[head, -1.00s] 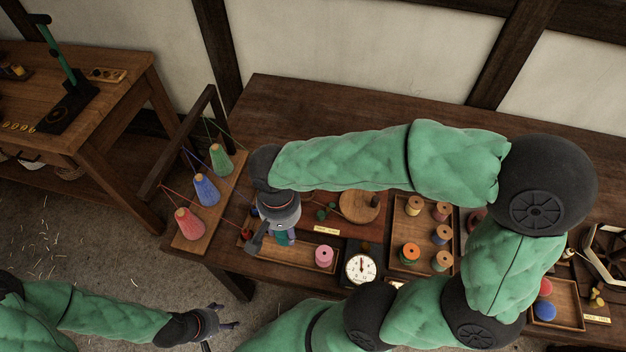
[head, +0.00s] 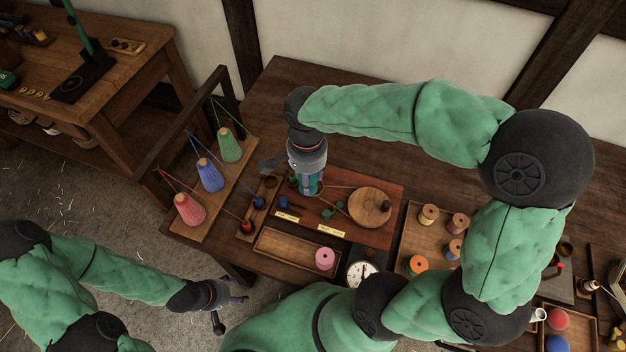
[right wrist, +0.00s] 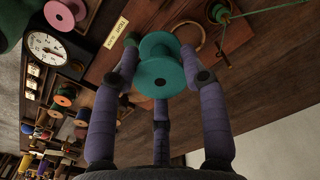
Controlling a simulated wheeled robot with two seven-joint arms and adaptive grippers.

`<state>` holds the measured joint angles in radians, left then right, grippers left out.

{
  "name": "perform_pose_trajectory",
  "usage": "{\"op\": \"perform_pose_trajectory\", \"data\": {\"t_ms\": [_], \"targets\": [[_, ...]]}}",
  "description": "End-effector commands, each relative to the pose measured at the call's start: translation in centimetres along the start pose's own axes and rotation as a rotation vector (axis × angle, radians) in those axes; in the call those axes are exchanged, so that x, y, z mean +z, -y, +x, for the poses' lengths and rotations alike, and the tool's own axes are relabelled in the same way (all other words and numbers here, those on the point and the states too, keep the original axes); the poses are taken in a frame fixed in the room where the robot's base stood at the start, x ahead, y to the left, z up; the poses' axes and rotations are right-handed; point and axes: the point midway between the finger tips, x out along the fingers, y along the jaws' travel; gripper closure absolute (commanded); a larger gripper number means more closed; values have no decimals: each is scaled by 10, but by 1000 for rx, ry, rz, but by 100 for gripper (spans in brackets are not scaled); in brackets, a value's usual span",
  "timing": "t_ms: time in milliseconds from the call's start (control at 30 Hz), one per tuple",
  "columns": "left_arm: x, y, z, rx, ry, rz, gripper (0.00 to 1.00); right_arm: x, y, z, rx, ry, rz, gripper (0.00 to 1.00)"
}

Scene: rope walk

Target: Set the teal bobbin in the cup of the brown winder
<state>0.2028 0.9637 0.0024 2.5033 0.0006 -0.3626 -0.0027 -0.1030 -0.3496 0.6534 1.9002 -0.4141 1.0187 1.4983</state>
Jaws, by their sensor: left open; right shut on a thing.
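The teal bobbin (right wrist: 162,72) is held between the fingers of my right gripper (right wrist: 160,75), one flange facing the right wrist camera. In the head view my right gripper (head: 310,190) is over the left end of the brown winder (head: 393,188), a reddish-brown board with a round wooden wheel (head: 368,207). A sliver of teal shows between its fingers. The winder's cup is not clearly seen; a curved brass piece (right wrist: 190,38) lies beyond the bobbin in the wrist view. I cannot tell whether the bobbin touches the winder. My left gripper (head: 232,294) is open and empty, low over the floor.
A tray (head: 283,250) with a pink bobbin (head: 325,258) lies in front of the winder, beside a dial (head: 360,272). Another tray (head: 412,222) holds several bobbins. A rack with red, blue and green cones (head: 229,145) stands at left.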

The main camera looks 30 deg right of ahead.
Motion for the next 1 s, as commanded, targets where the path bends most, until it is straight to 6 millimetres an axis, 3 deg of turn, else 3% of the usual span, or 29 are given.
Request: {"op": "perform_pose_trajectory", "data": {"t_ms": [100,300,567,800,1000], "targets": [[0,4,11,0,0,0,32,-18,8,24,3,2,3,80],[-1,7,20,0,0,0,32,-38,18,47,1,0,1,80],[-1,8,23,0,0,0,32,-47,22,59,-1,0,-1,80],[-1,14,40,0,0,0,32,-50,24,92,0,1,-2,80],[-1,14,39,0,0,0,32,-50,24,92,-2,0,-1,80]]}}
